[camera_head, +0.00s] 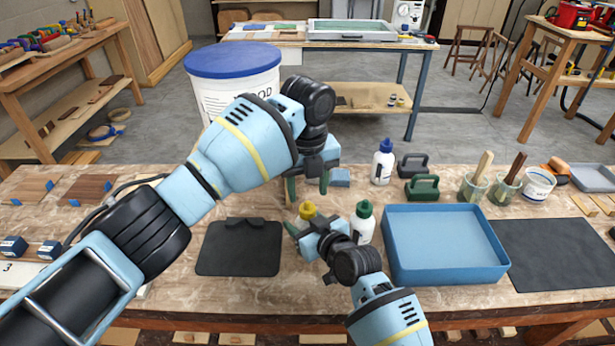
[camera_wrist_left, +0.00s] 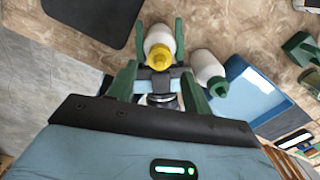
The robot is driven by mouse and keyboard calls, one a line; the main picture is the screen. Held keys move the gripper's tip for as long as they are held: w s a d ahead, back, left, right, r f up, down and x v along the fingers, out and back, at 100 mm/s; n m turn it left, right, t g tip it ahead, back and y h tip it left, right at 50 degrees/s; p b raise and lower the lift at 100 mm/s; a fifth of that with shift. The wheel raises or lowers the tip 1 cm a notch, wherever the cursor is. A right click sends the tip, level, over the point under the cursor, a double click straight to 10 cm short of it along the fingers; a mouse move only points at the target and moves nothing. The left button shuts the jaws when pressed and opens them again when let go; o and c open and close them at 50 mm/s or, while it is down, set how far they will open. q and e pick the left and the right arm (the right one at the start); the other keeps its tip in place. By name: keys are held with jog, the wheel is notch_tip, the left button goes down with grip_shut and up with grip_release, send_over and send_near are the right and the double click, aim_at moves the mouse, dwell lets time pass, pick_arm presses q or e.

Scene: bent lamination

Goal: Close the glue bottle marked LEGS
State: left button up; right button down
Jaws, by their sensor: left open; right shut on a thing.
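A white glue bottle with a yellow cap (camera_head: 307,210) stands on the bench, its body mostly hidden by my right gripper (camera_head: 304,229). The right gripper is shut around this bottle; its green fingers flank the white body (camera_wrist_left: 160,38) in the left wrist view. My left gripper (camera_head: 307,186) is open and points down above the yellow cap, apart from it. A green-capped white bottle (camera_head: 363,222) stands just right of it, and a blue-capped one (camera_head: 383,162) stands farther back. I cannot read a LEGS mark on any bottle.
A blue tray (camera_head: 440,275) lies right of the bottles. A dark mat (camera_head: 240,247) lies left. Dark and green handled tools (camera_head: 422,187) and brush jars (camera_head: 473,187) stand behind the tray. A big white tub (camera_head: 235,85) stands beyond the bench.

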pick_arm(q)
jog(key=n, duration=0.5)
jog(key=shift+r, duration=0.2)
jog(key=n, duration=0.6)
jog(key=shift+r, duration=0.2)
jog(key=n, duration=0.4)
jog(key=shift+r+n, duration=0.15)
jog(key=shift+n, duration=0.25)
jog(key=n, duration=0.4)
jog(key=shift+r+n, duration=0.15)
jog(key=shift+n, duration=0.15)
jog(key=n, duration=0.4)
jog(key=shift+r+n, duration=0.15)
jog(key=shift+n, duration=0.15)
jog(key=n, duration=0.6)
jog(key=shift+r, duration=0.2)
jog(key=n, duration=0.4)
jog(key=shift+r+n, duration=0.15)
jog(key=shift+n, duration=0.25)
jog(key=n, duration=0.5)
jog(key=shift+r+n, duration=0.2)
jog(key=shift+n, duration=0.1)
jog(key=shift+f, duration=0.15)
